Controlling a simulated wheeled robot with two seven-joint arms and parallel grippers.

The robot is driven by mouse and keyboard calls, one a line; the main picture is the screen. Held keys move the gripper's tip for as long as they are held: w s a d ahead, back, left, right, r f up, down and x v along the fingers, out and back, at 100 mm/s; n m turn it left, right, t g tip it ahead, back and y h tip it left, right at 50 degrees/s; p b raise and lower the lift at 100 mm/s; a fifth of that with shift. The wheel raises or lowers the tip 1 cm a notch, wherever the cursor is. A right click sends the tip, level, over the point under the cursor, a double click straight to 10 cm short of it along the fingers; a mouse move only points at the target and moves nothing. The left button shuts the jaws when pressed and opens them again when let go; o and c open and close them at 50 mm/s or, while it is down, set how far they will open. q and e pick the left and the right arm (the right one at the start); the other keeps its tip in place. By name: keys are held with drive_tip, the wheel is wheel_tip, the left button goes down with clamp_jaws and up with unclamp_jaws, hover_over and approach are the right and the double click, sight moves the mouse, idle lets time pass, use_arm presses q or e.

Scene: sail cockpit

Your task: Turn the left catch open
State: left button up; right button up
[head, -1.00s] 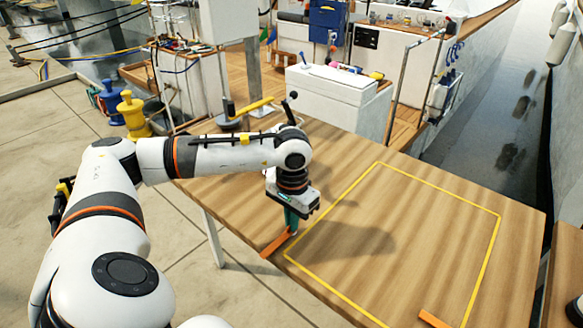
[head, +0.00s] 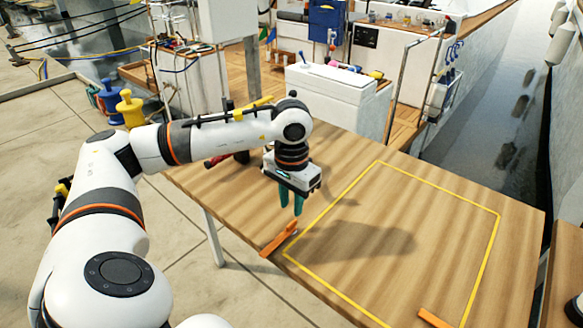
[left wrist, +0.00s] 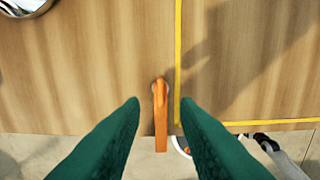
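The left catch (head: 278,239) is an orange bar at the near left edge of the wooden table, just outside a corner of the yellow outline. In the left wrist view the catch (left wrist: 160,118) runs from a round pivot on the table out past the table edge. My left gripper (head: 291,208) points down above the catch's pivot end, with its green fingers apart and nothing between them. In the left wrist view its fingertips (left wrist: 161,103) stand on either side of the catch, with clear gaps. My right gripper is not in view.
A second orange catch (head: 434,318) lies at the near edge to the right. The yellow outline (head: 440,183) encloses bare table. A round metal-rimmed thing (left wrist: 25,5) shows at the wrist view's top left. A white box (head: 331,84) stands beyond the table.

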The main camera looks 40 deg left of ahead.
use_arm(q)
wheel_tip(320, 180, up, 6)
drive_tip(key=shift+r, duration=0.25)
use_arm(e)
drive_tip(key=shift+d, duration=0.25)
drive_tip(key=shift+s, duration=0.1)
